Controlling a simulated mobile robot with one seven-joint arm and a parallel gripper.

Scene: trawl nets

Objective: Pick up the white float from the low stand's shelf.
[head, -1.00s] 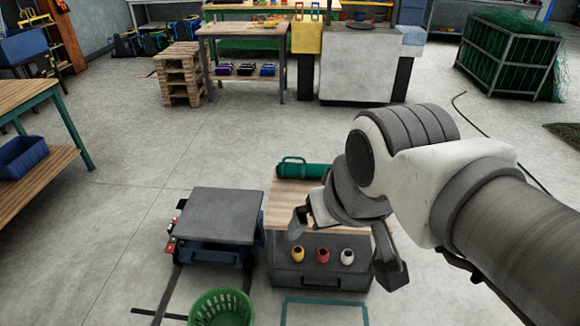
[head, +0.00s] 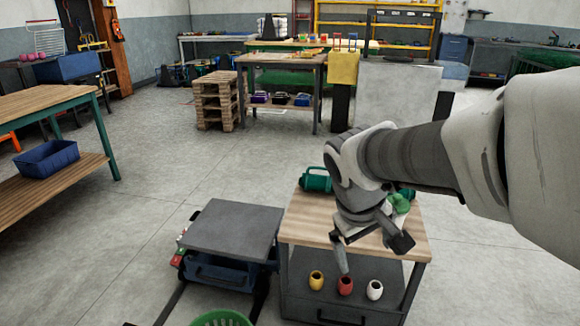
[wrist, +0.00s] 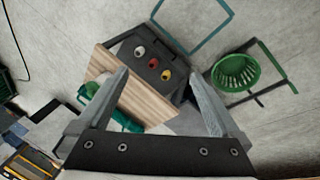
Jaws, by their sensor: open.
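The white float (head: 375,290) stands on the shelf (head: 330,308) of the low stand (head: 297,235), under its wooden top. It is the right one of three floats in the head view, with a red float (head: 345,285) and a yellow float (head: 316,281) to its left. In the wrist view the white float (wrist: 140,52) is the upper left one of the row. My gripper (head: 376,258) is open and empty, in front of and above the stand's top edge. The fingers show wide apart in the wrist view (wrist: 160,90). No float is between them.
A green basket (head: 220,319) is on the floor at front left.

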